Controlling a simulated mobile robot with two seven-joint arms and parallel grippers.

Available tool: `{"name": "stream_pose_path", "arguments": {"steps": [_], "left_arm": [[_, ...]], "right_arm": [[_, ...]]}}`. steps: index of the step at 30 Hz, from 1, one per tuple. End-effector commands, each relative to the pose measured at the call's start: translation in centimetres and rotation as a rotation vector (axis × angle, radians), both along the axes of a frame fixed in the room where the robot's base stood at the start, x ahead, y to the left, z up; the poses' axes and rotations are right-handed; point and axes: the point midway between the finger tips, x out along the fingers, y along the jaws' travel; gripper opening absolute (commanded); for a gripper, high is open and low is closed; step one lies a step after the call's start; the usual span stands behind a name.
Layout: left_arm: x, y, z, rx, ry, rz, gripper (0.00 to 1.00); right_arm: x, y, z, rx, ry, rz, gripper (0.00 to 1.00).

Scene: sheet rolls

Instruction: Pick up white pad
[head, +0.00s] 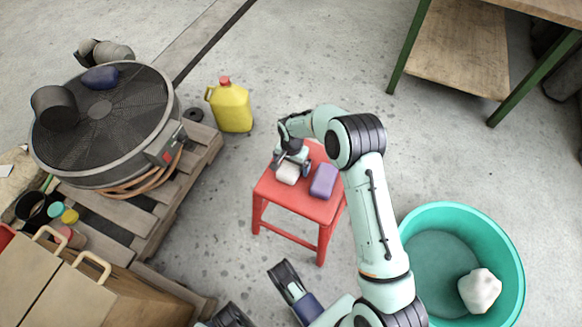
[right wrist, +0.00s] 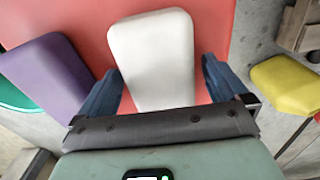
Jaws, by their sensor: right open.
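The white pad (head: 287,173) lies on the seat of the red stool (head: 310,204), near a purple pad (head: 323,181). My right gripper (head: 292,166) is open over the white pad. In the right wrist view, the white pad (right wrist: 152,60) lies between the two blue fingers of the right gripper (right wrist: 158,85), with a gap visible on each side. The purple pad (right wrist: 48,75) is left of the fingers there, apart from the white pad.
A yellow jug (head: 231,107) stands on the floor behind the stool. A teal tub (head: 512,245) holding a white lump (head: 480,290) stands at right. A large fan (head: 100,115) rests on a wooden pallet (head: 190,165) at left. A green-legged table (head: 413,45) is behind.

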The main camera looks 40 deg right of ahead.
Motion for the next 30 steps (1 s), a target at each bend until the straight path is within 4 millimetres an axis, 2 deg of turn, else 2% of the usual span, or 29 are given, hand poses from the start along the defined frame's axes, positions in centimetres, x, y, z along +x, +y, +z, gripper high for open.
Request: {"name": "stream_pose_path", "arguments": {"steps": [4, 5, 9, 10, 18, 22, 26, 30], "left_arm": [[0.0, 0.0, 0.1, 0.0, -0.001, 0.0, 0.36], [0.0, 0.0, 0.1, 0.0, -0.001, 0.0, 0.36], [0.0, 0.0, 0.1, 0.0, -0.001, 0.0, 0.36], [0.0, 0.0, 0.1, 0.0, -0.001, 0.0, 0.36], [0.1, 0.0, 0.2, 0.0, -0.003, 0.001, 0.36], [0.6, -0.1, 0.7, 0.001, -0.019, -0.001, 0.36], [1.8, -0.2, 1.9, 0.003, -0.062, -0.002, 0.36], [3.7, -0.5, 3.9, 0.006, -0.127, -0.006, 0.36]], "right_arm": [[0.0, 0.0, 0.1, 0.0, -0.002, 0.0, 1.0], [0.0, 0.0, 0.1, 0.0, -0.002, 0.0, 0.97], [0.0, 0.0, 0.1, 0.0, -0.001, 0.0, 0.51], [0.0, 0.0, 0.1, 0.0, -0.001, 0.0, 0.49], [0.0, 0.0, 0.2, 0.0, -0.002, 0.001, 0.49], [0.1, 0.0, 1.3, -0.001, -0.004, 0.001, 0.49], [0.1, 0.1, 4.0, 0.001, -0.006, 0.002, 0.49], [0.1, 0.0, 8.1, -0.001, -0.008, 0.001, 0.49]]}}
